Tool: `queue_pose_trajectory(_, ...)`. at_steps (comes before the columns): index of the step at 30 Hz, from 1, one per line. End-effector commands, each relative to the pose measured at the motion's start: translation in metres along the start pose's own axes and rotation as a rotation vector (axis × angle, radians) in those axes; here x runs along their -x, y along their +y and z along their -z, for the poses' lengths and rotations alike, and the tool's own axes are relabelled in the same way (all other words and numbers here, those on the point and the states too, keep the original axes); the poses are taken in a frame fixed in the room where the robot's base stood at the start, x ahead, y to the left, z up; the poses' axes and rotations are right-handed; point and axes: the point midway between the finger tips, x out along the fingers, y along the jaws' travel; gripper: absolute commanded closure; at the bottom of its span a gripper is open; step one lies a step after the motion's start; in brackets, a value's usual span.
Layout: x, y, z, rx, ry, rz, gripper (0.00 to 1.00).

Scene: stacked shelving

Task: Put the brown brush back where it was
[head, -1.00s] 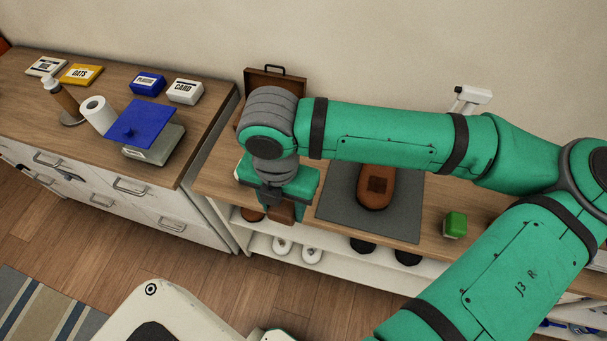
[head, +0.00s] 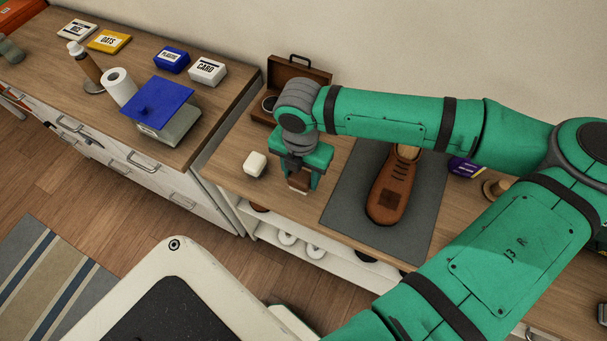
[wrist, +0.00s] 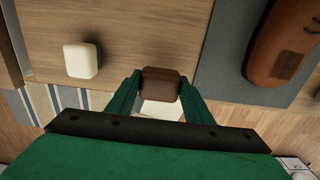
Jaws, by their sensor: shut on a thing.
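My gripper (head: 299,178) is shut on the brown brush (wrist: 160,82). In the wrist view the brush is a dark brown block with rounded edges between the two green fingers. In the head view the brush (head: 299,184) shows below the gripper, near the bench's front edge and left of the grey mat (head: 340,205). I cannot tell whether it touches the bench. A brown shoe (head: 388,192) lies on the mat, partly hidden by my arm. A small white block (head: 255,164) sits on the wood left of my gripper.
An open brown case (head: 310,75) stands behind my gripper against the wall. A purple box (head: 464,167) and a round wooden item (head: 495,188) are right of the mat. Shelves with shoes (head: 287,239) lie below. A taller counter (head: 225,95) stands at left.

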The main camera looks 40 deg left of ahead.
Motion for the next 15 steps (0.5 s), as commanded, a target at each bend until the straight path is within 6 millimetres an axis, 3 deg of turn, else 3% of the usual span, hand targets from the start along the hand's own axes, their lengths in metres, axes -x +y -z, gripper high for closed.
queue_pose_trajectory(9, -0.036, -0.001, -0.004, -0.009, 0.001, 0.0, 0.71)
queue_pose_trajectory(15, -0.04, -0.001, -0.005, -0.008, 0.0, 0.0, 0.71)
